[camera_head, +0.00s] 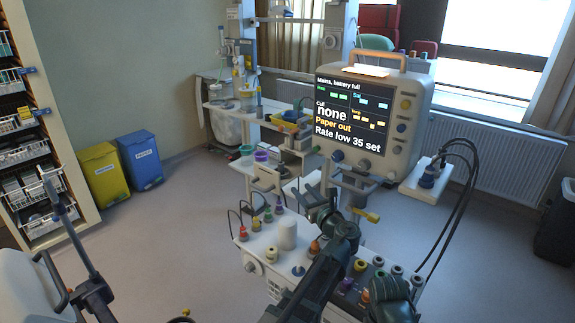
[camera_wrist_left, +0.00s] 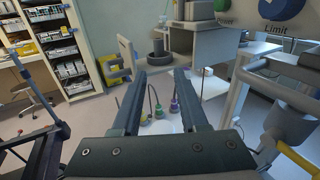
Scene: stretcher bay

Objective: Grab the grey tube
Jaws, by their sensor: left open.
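My left gripper (camera_head: 322,200) is over the white equipment cart, in front of the monitor, and its dark arm rises from the bottom edge. In the left wrist view its two dark fingers (camera_wrist_left: 160,85) are apart, with nothing held between them. Several small grey-topped pieces (camera_head: 396,270) stand on the cart's right part; I cannot tell whether one is the grey tube. A pale cylinder (camera_head: 287,234) stands upright on the cart, left of the gripper and apart from it. My right gripper cannot be made out.
The monitor (camera_head: 362,115) stands close behind the gripper. Coloured plugs with thin dark hoses (camera_head: 267,215) line the cart's left side. Black cables (camera_head: 468,190) loop at the right. Yellow and blue bins (camera_head: 104,172) stand by the wall. Floor (camera_head: 180,230) at the left is clear.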

